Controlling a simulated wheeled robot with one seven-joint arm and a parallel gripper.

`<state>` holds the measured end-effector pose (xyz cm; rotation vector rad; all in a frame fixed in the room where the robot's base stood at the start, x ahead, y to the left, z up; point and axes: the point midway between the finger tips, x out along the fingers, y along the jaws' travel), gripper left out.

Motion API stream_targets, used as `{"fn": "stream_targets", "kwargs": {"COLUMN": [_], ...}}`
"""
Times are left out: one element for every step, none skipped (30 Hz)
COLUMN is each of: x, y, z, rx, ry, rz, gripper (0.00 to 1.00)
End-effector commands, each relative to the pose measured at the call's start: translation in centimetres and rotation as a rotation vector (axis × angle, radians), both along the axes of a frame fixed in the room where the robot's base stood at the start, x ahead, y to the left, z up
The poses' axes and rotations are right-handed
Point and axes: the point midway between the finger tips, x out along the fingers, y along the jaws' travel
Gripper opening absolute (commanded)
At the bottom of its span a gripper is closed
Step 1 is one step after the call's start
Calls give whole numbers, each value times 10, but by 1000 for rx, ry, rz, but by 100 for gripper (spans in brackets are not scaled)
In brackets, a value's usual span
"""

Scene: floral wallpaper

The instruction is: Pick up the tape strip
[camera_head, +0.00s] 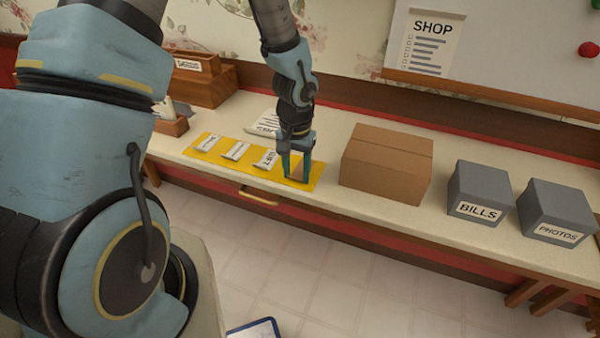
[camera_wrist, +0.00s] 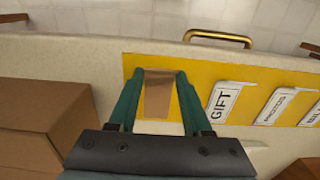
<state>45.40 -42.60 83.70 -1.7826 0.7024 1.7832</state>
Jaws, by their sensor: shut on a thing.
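The tape strip (camera_wrist: 158,98) is a flat brown piece between the two teal fingers of my gripper (camera_wrist: 160,75) in the wrist view. The fingers are shut on its sides, over the right end of the yellow mat (camera_head: 316,172) in the head view. My gripper (camera_head: 296,176) points down there, with brown showing between its fingers. I cannot tell whether the strip touches the mat. The white GIFT label (camera_head: 266,159) lies just left of my gripper in the head view.
A closed cardboard box (camera_head: 385,170) stands right of my gripper, with grey BILLS (camera_head: 478,190) and PHOTOS (camera_head: 555,208) boxes beyond. More labels lie on the mat's left part. A drawer handle (camera_head: 259,195) is on the counter's front. A wooden organiser (camera_head: 205,88) stands at the left.

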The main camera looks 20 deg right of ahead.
Motion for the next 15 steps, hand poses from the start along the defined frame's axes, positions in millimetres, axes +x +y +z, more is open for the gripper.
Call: {"fn": "stream_targets", "kwargs": {"x": [0,0,0,0,0,0,0,0,0,0,0,0,0,0,0], "y": [0,0,0,0,0,0,0,0,0,0,0,0,0,0,0], "z": [0,0,0,0,0,0,0,0,0,0,0,0,0,1,2], "rx": [0,0,0,0,0,0,0,0,0,0,0,0,0,0,-1], "ry": [0,0,0,0,0,0,0,0,0,0,0,0,0,0,-1], "rz": [0,0,0,0,0,0,0,0,0,0,0,0,0,0,0], "gripper": [20,16,12,8,5,1,0,0,0,0,0,0,0,0,0]}}
